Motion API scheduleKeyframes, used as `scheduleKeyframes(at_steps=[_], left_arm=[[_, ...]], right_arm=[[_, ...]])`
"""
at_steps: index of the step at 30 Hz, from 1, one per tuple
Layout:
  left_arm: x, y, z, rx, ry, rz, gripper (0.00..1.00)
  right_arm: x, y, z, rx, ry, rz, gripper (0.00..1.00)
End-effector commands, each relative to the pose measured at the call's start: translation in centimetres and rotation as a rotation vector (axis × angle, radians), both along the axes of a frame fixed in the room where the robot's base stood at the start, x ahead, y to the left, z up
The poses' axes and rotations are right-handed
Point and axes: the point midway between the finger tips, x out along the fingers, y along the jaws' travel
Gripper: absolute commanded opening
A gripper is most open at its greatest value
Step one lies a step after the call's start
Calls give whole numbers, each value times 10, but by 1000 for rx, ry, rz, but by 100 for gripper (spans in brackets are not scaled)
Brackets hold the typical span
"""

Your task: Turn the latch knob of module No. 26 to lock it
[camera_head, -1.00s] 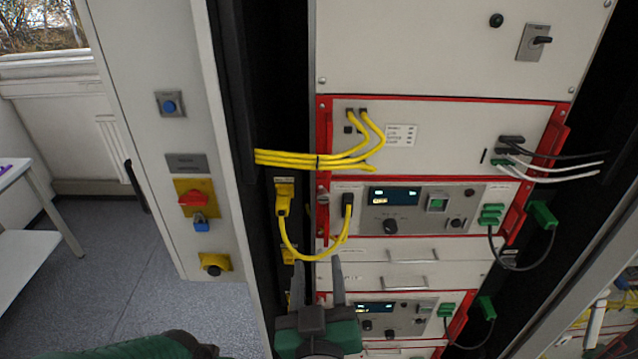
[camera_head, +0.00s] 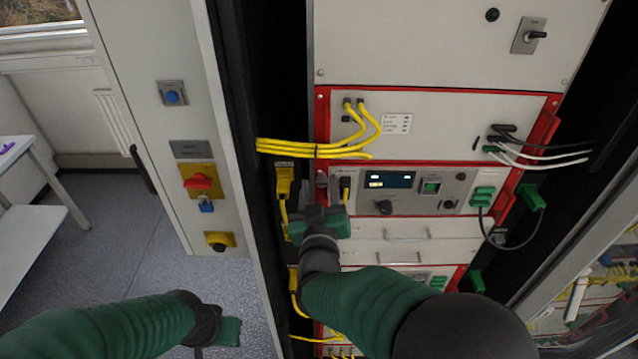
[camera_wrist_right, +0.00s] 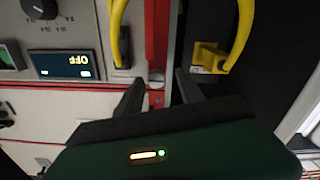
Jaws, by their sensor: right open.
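The module in front of my right gripper has a dark display (camera_head: 390,180), which also shows in the right wrist view (camera_wrist_right: 66,65). Its number cannot be read. My right gripper (camera_head: 322,188) is at the module's left edge. In the right wrist view, its open fingers (camera_wrist_right: 158,80) point at the small round metal latch knob (camera_wrist_right: 156,76) on the red edge strip. The knob lies between the fingertips, without visible grip. In the head view the gripper largely hides the knob. My left gripper (camera_head: 228,331) is low at the left, its fingers not clear.
A yellow cable with a plug (camera_head: 346,184) hangs close to my right gripper. A yellow connector (camera_head: 284,180) is on the dark rack post, also in the wrist view (camera_wrist_right: 208,57). More yellow cables (camera_head: 310,150) run above. A red switch (camera_head: 200,182) is on the left panel.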

Motion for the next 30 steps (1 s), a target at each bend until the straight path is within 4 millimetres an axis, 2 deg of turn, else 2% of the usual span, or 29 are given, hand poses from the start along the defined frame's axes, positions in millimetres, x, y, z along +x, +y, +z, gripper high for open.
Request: scheduleKeyframes(at_steps=[5,15,23,30], left_arm=[[0,0,-1,0,0,0,0],[0,0,-1,0,0,0,0],[0,0,-1,0,0,0,0],[0,0,-13,0,0,0,0]], right_arm=[[0,-1,0,0,0,-1,43],[0,1,0,0,-1,-2,0],[0,1,0,3,-1,0,0],[0,1,-2,62,-3,-1,0]])
